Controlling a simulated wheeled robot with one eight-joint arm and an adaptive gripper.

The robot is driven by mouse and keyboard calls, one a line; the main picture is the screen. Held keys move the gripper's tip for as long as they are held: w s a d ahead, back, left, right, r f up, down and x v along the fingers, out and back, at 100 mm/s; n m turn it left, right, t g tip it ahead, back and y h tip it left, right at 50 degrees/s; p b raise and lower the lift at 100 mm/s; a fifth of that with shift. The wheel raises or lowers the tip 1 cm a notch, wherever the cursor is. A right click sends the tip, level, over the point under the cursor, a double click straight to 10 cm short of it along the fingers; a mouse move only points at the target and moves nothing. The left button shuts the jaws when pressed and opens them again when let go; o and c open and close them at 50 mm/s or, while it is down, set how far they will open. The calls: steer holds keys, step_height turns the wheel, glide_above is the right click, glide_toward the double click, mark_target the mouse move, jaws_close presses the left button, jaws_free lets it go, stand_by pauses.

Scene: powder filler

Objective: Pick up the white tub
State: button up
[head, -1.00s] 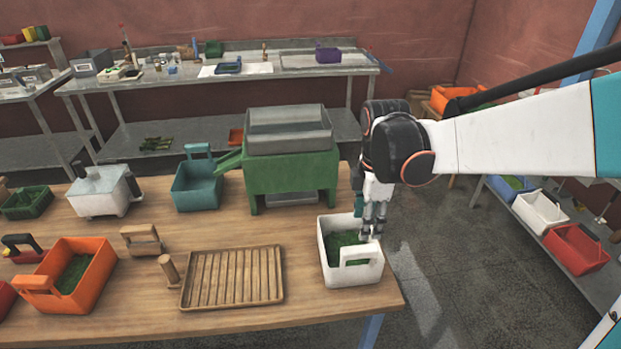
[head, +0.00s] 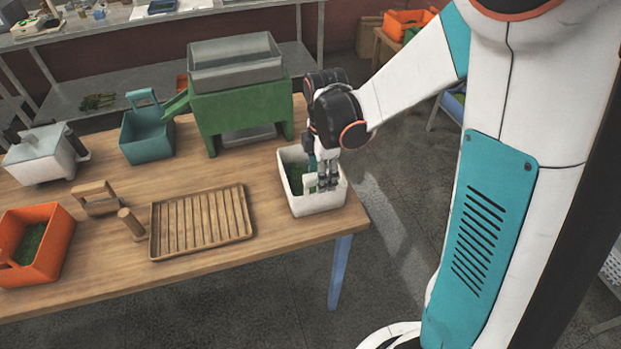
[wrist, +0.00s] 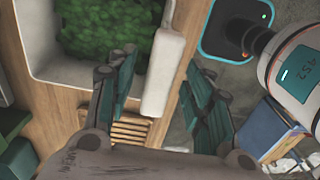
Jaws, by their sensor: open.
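The white tub (head: 318,203) stands upright near the right end of the wooden table, with green leafy stuff inside. My gripper (head: 325,183) points down over it, at the tub's handle side. In the wrist view the tub (wrist: 45,65) is at the upper left, and its raised white handle (wrist: 163,72) reaches down between the open fingers of my gripper (wrist: 160,105). One finger is on the tub's inner side of the handle and the other on its outer side. I cannot tell whether either finger touches the handle.
On the table (head: 285,248) a slatted wooden tray (head: 202,222) lies left of the tub. A green machine with a grey hopper (head: 240,95) stands behind. A teal tub (head: 148,135) and an orange tub (head: 35,245) are further left. The floor is open right of the table.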

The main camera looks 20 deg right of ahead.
step_height(320, 180, down, 2)
steer(key=shift+f, duration=0.25)
jaws_close()
steer(key=shift+r, duration=0.15)
